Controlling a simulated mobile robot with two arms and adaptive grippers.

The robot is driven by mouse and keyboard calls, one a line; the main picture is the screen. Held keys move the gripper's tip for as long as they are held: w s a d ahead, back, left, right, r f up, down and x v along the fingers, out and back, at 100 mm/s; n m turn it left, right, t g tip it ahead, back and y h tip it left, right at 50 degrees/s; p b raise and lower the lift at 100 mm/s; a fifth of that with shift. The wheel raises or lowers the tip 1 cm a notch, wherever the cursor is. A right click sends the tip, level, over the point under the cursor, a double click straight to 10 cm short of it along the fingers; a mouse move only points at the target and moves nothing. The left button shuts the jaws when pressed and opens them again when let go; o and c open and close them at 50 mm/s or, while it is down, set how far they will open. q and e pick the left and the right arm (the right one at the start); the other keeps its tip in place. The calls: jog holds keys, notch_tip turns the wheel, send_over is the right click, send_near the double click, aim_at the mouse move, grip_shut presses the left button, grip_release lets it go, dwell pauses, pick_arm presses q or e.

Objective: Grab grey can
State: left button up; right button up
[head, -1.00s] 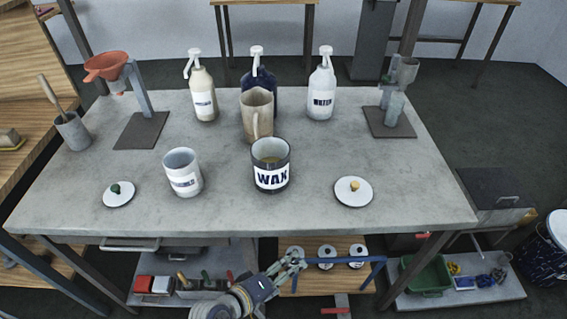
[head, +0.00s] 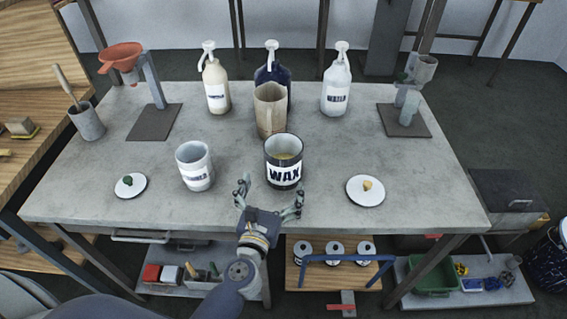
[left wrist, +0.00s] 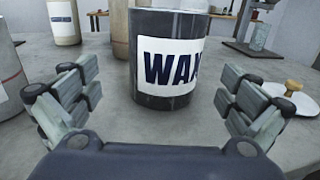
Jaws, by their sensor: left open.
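A dark grey can labelled WAX (head: 283,173) stands upright and open on the grey table (head: 340,222), holding something yellowish. A pale grey-white can (head: 195,166) with a smaller label stands to its left. My left gripper (head: 269,194) is open and empty at the near side of the WAX can, its fingers spread toward it. In the left wrist view the WAX can (left wrist: 168,60) stands ahead between the spread fingers, apart from them. My right gripper is not in view.
A beige jug (head: 270,108) stands just behind the WAX can, with several pump bottles behind. A white lid with a yellow knob (head: 366,190) lies right; one with a green knob (head: 131,186) lies left. The table between the WAX can and right stand (head: 403,122) is clear.

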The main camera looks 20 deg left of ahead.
aim_at(287, 150)
pick_arm(q)
jog(key=w, duration=0.2)
jog(key=shift+w, duration=0.4)
jog(key=w+p, duration=0.1)
jog(key=w, duration=0.4)
jog(key=shift+w+f, duration=0.1)
jog(key=shift+f, duration=0.05)
jog(key=c, duration=1.5)
